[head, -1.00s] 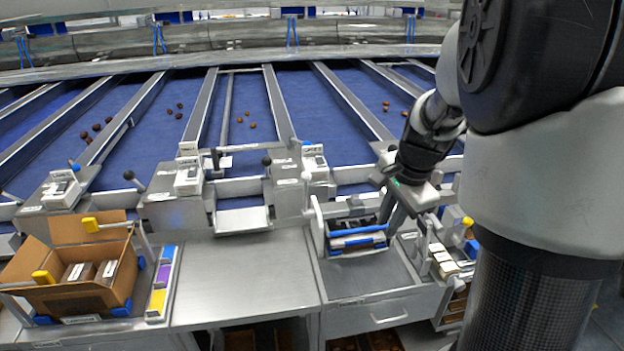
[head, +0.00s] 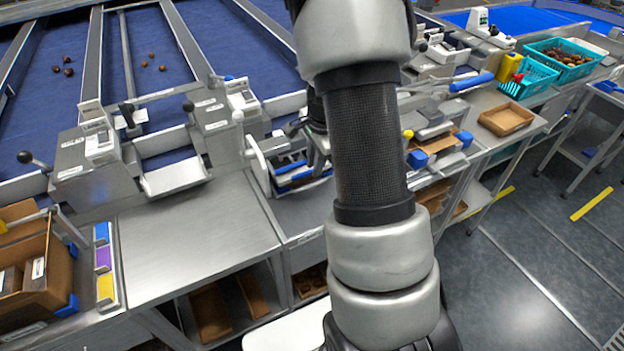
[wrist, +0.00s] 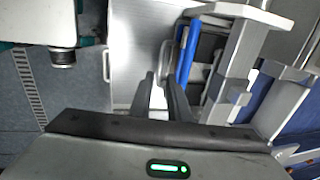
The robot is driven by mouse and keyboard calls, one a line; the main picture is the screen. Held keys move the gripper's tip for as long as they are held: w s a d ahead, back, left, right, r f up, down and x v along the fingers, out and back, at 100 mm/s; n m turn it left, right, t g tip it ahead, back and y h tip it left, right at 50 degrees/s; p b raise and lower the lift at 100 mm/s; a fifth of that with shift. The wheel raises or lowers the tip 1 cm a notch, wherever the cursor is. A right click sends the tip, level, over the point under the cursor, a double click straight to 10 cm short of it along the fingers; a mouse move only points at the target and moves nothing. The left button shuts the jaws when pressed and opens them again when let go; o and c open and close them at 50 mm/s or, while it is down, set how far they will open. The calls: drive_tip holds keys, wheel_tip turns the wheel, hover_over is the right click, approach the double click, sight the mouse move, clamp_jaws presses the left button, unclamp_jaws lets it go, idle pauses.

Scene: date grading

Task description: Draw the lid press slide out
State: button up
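My gripper is mostly hidden behind my arm there. In the wrist view my gripper (wrist: 159,82) has two dark fingers apart, with a gap between them. The blue bar (wrist: 187,52) lies just right of the fingers, apparently outside the gap. I cannot tell whether they touch.
A steel bench top (head: 195,235) is clear left of the press. A cardboard box (head: 35,265) sits at far left beside a coloured strip (head: 104,262). A cardboard tray (head: 506,119) and teal crates (head: 566,60) are at right. The floor (head: 540,250) at right is open.

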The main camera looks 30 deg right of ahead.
drive_tip(key=f, duration=0.2)
drive_tip(key=w+f, duration=0.1)
drive_tip(key=f, duration=0.4)
drive_tip(key=shift+w+f, duration=0.15)
drive_tip(key=shift+w, duration=0.1)
clamp_jaws()
idle(1.1)
